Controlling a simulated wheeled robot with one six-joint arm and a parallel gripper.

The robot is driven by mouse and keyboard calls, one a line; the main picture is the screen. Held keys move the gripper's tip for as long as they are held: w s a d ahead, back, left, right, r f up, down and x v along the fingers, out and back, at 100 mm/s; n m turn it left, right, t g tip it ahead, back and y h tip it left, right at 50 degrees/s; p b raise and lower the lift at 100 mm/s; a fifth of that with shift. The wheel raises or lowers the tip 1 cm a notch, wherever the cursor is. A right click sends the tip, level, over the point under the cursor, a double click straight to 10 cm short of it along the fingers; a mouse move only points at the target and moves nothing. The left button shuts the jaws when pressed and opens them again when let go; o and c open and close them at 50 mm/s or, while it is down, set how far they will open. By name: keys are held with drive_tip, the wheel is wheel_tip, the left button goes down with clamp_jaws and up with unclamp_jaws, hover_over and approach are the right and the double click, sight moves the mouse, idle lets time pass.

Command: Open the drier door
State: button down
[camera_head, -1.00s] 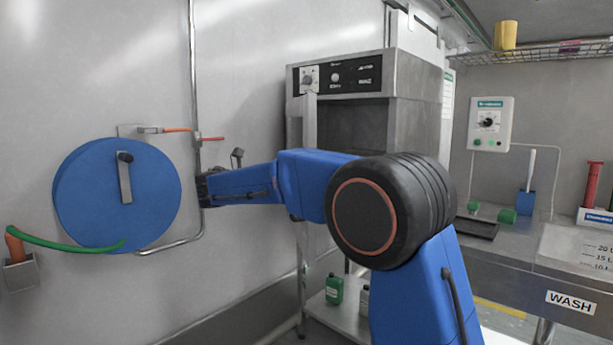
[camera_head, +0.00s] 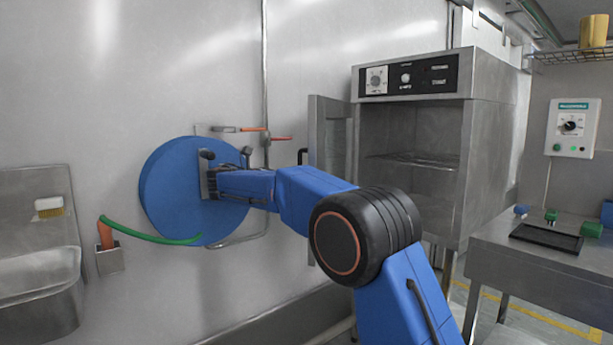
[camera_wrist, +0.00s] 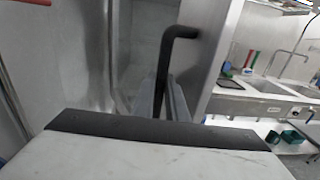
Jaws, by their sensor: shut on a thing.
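The drier (camera_head: 412,140) is a steel cabinet with a dark control panel, right of centre in the head view. Its door (camera_head: 330,135) stands open on the left side, and the inside with a wire rack shows. The door's black handle (camera_head: 302,157) sticks up behind my arm. In the wrist view, my gripper (camera_wrist: 165,92) is shut on the black handle (camera_wrist: 165,62), with a finger on each side of its upright bar. The door panel (camera_wrist: 215,45) is beside it. In the head view, my arm hides the fingers and the lower handle.
A large blue disc (camera_head: 175,195) on the wall is behind my wrist, with a green hose (camera_head: 145,234) below. A wall pipe (camera_head: 265,90) runs between disc and drier. A steel bench (camera_head: 540,265) with a black tray (camera_head: 546,238) stands right; a basin (camera_head: 40,290) is left.

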drive_tip(key=shift+a, duration=0.1)
idle(0.3)
drive_tip(key=c, duration=1.8)
unclamp_jaws()
drive_tip(key=shift+o, duration=0.2)
